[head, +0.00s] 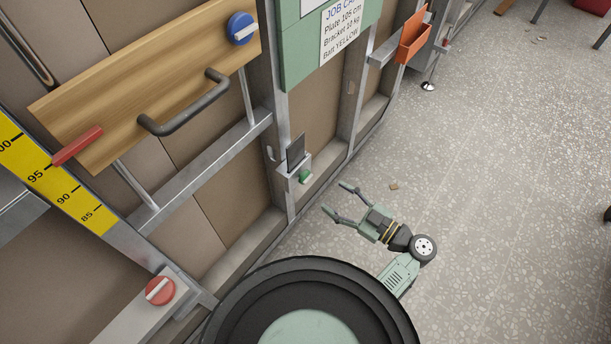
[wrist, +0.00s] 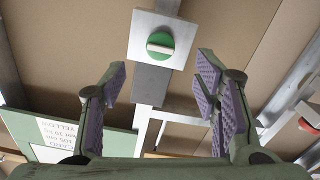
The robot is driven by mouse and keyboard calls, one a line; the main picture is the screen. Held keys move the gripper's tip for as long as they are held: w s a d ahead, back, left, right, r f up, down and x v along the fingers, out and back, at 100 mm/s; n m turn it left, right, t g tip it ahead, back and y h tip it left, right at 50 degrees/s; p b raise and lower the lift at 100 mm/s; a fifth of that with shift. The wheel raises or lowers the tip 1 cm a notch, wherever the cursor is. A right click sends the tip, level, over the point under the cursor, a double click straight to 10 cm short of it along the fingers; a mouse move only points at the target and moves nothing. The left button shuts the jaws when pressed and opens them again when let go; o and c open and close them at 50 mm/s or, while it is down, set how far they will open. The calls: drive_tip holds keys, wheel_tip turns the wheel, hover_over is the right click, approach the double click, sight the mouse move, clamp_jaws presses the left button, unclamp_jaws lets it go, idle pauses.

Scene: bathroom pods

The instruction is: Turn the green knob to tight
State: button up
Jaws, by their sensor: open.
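The green knob (head: 305,177) sits low on the wall frame, on a small pale plate. In the wrist view the knob (wrist: 168,39) is a round green disc with a white bar across it, lying roughly level in the picture. My gripper (head: 339,200) is open and empty, just to the right of the knob and apart from it. In the wrist view its two purple-padded fingers (wrist: 162,72) stand wide apart, with the knob above and between their tips. I see no readable tight mark at the knob.
A red knob (head: 160,291) is at lower left and a blue knob (head: 241,28) on the wooden board (head: 150,75), which bears a dark handle (head: 185,108) and red lever (head: 78,146). A dark panel (head: 296,151) is above the green knob.

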sight(309, 180)
drive_tip(key=p+x, duration=0.2)
drive_tip(key=x, duration=0.7)
drive_tip(key=shift+w+a, duration=0.15)
drive_tip(key=shift+a, duration=0.05)
drive_tip(key=c, duration=1.1)
drive_tip(key=shift+c, duration=0.4)
